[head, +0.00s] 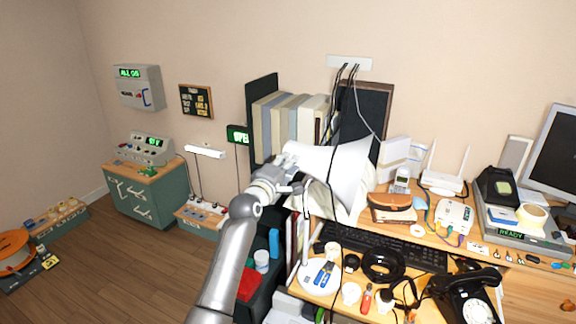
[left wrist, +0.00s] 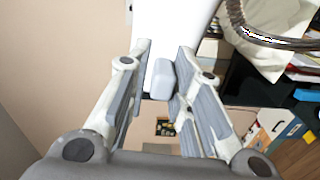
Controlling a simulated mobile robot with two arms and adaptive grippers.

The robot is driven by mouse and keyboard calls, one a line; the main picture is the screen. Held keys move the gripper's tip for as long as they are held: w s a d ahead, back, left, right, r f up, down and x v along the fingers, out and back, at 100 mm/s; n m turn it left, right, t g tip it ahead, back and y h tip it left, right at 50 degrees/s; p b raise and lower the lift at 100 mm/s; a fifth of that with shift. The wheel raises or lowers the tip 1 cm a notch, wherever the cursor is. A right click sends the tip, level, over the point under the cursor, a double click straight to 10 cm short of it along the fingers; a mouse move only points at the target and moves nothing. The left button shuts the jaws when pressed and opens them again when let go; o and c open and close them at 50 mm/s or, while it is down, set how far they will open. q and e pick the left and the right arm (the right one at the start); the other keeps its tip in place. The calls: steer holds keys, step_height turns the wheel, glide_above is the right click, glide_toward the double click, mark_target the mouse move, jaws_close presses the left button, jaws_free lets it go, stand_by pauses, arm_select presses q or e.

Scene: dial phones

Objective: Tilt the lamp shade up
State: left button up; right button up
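The lamp shade (head: 340,170) is a white cone above the left end of the desk, its wide side toward the right. My left gripper (head: 290,158) is at the shade's narrow left end. In the left wrist view, the white shade (left wrist: 180,25) reaches toward the fingers, and a small light grey block (left wrist: 161,79) at its end lies between them. The fingers of my left gripper (left wrist: 165,60) stand apart, with a gap on the left of the block; contact on the right is unclear. A curved metal neck (left wrist: 262,40) shows beside the shade. My right gripper is not in view.
Below the shade are a black keyboard (head: 385,246), a white round base (head: 320,277) and a black dial phone (head: 468,295). Binders (head: 285,125) stand behind the gripper. Cables (head: 348,85) hang from a wall strip. Open floor (head: 130,265) lies left.

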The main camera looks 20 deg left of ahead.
arm_select(q)
steer(key=shift+o, duration=1.1)
steer(key=shift+w+f, duration=0.1)
steer(key=s, duration=1.2)
steer(key=shift+a, duration=0.25)
